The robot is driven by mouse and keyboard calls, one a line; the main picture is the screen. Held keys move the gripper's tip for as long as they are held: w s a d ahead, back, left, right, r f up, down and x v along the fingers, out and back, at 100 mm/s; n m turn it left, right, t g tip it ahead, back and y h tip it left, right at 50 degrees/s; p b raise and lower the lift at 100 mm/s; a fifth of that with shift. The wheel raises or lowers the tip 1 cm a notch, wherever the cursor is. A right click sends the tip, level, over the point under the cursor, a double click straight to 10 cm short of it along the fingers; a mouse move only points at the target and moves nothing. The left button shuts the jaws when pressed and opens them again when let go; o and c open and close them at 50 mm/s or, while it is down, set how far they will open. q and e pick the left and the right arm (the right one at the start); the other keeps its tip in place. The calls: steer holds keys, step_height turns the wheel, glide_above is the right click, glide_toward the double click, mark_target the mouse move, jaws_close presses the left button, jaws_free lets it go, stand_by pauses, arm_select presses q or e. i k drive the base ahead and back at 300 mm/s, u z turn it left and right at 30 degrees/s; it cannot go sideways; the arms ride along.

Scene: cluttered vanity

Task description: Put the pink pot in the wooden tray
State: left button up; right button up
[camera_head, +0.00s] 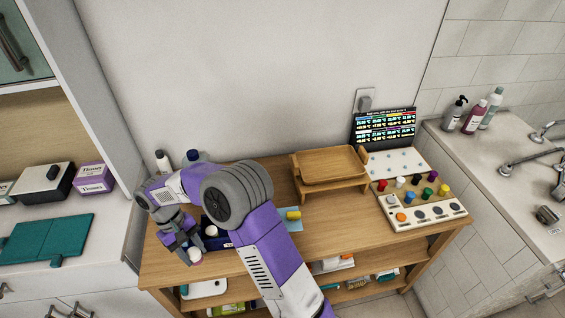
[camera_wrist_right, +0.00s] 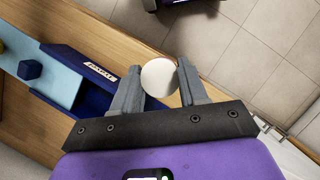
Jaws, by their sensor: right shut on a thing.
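The wooden tray (camera_head: 330,165) sits raised on a small wooden stand at the back middle of the table; it looks empty. My right gripper (camera_head: 188,247) is at the table's front left, pointing down. It is shut on a small pot (camera_head: 195,257) with a pale, pinkish look, at the front edge of the table. In the right wrist view, the pot's round white top (camera_wrist_right: 160,77) is between the two fingers of the right gripper (camera_wrist_right: 160,82). Whether the pot touches the table I cannot tell. My left gripper is not in view.
A dark blue box (camera_wrist_right: 78,72) with a label stands next to the right gripper. A white-topped jar (camera_head: 211,230) is by it. A board with coloured knobs (camera_head: 425,208) fills the right. Bottles (camera_head: 162,161) stand at the back left.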

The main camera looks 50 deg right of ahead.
mark_target(321, 167)
steer(key=u, duration=0.75)
steer(key=k, duration=1.35)
steer(key=z, duration=2.05)
steer(key=i, duration=0.65)
